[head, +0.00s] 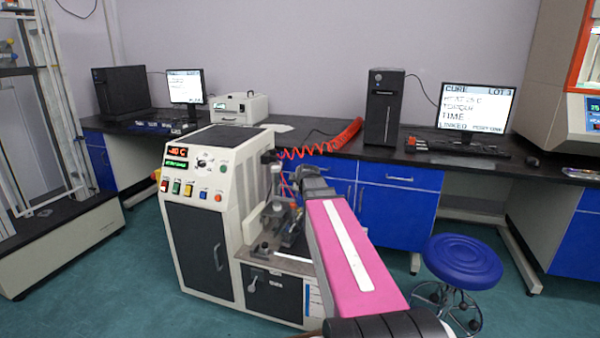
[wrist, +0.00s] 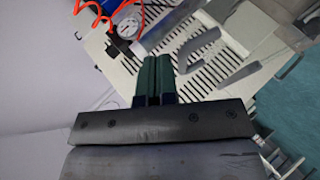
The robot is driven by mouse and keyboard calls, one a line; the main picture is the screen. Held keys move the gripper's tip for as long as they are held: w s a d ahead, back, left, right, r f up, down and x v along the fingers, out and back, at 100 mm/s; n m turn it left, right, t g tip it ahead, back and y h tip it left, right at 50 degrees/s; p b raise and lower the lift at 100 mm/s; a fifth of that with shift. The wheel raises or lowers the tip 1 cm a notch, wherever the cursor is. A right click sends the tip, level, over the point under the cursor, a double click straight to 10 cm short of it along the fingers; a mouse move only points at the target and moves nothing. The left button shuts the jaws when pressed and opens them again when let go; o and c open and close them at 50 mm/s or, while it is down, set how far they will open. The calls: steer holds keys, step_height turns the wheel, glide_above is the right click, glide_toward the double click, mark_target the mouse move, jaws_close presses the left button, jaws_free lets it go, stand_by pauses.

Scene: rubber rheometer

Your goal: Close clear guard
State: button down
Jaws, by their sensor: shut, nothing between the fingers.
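The rheometer (head: 202,166) is a cream cabinet with a lit control panel, standing in the middle of the head view. Its open work area on the right side is partly hidden by my pink arm. I cannot clearly make out the clear guard in either view. In the wrist view, my gripper (wrist: 154,62) is shut and empty, its two dark green fingers together. It points at the cream slotted panel (wrist: 125,77) of the machine. Grey bar-like parts (wrist: 196,50) lie beyond and right of the fingertips.
A pressure gauge (wrist: 128,27) and an orange coiled hose (wrist: 92,12) are near the fingers at upper left. A dark bench with blue drawers (head: 398,178) runs behind the machine. A blue stool (head: 462,262) stands on the right. Green floor is free at the front left.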

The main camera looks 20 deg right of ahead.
mark_target(296, 202)
steer(key=f, duration=0.2)
steer(key=s+a+f, duration=0.1)
steer(key=f, duration=0.2)
steer(key=s+f, duration=0.1)
steer(key=f, duration=0.2)
steer(key=shift+s+a+f, duration=0.15)
steer(key=shift+s+a, duration=0.1)
steer(key=shift+a, duration=0.1)
